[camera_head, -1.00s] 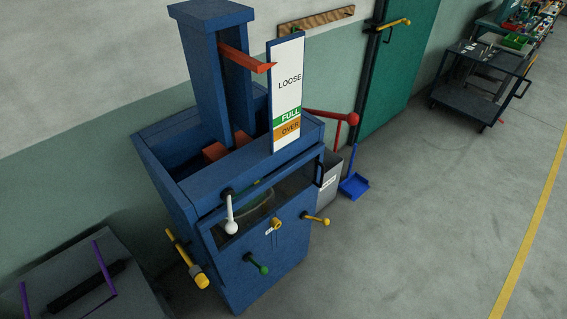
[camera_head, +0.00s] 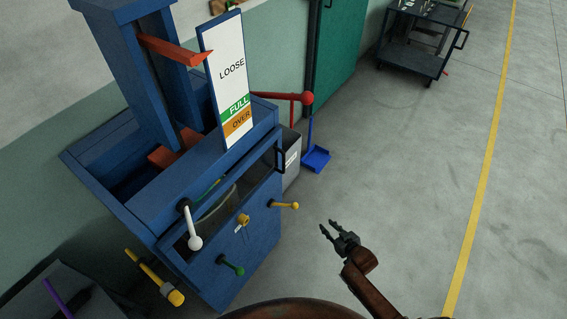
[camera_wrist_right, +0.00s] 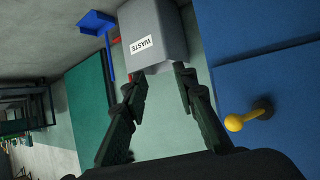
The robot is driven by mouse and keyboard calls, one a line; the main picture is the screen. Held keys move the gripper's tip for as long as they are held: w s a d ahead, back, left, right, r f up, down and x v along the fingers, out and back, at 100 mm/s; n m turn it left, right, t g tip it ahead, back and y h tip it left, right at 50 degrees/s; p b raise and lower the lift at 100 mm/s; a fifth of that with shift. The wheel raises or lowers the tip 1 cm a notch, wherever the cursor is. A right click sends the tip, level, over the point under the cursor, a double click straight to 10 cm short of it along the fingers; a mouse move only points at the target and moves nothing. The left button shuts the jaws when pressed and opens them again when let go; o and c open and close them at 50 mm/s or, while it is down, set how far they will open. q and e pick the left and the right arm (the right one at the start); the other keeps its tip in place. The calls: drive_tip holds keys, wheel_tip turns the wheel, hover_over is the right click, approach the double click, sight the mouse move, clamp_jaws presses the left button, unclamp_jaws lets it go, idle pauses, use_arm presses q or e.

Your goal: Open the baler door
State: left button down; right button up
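The blue baler (camera_head: 185,180) stands at the left against the wall. Its front door (camera_head: 235,255) looks shut. On the front are a white-knobbed lever (camera_head: 194,240), a green-knobbed handle (camera_head: 232,267), a yellow hub (camera_head: 243,219) and a yellow-knobbed handle (camera_head: 288,205). A black handle (camera_head: 280,158) is at the upper right edge. My right gripper (camera_head: 327,229) is open and empty, right of the yellow-knobbed handle and apart from it. In the right wrist view, the open fingers (camera_wrist_right: 157,84) have the yellow knob (camera_wrist_right: 236,123) to their right. My left gripper is not in view.
A grey waste bin (camera_wrist_right: 155,35) and a blue dustpan (camera_head: 316,158) stand beside the baler. A red-knobbed lever (camera_head: 306,98) sticks out on its right side. A dark cart (camera_head: 410,58) is at the back. Floor right of the baler is clear.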

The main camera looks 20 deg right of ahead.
drive_tip(key=w+a+r+n+t+y, duration=0.1)
drive_tip(key=w+a+r, duration=0.2)
drive_tip(key=r, duration=0.6)
drive_tip(key=w+a+r+t+y, duration=0.2)
drive_tip(key=w+a+r, duration=0.15)
drive_tip(key=r, duration=0.55)
drive_tip(key=n+t+y, duration=0.1)
drive_tip(key=n+y, duration=0.1)
drive_tip(key=y, duration=0.1)
approach(284, 171)
wheel_tip(284, 171, up, 3)
drive_tip(key=w, duration=0.3)
drive_tip(key=x, duration=0.2)
drive_tip(key=b+x, duration=0.1)
drive_tip(key=x, duration=0.2)
drive_tip(key=a+r+x, duration=0.1)
drive_tip(key=x, duration=0.2)
drive_tip(key=shift+s+b, duration=0.25)
drive_tip(key=shift+b, duration=0.05)
drive_tip(key=shift+d, duration=0.1)
clamp_jaws()
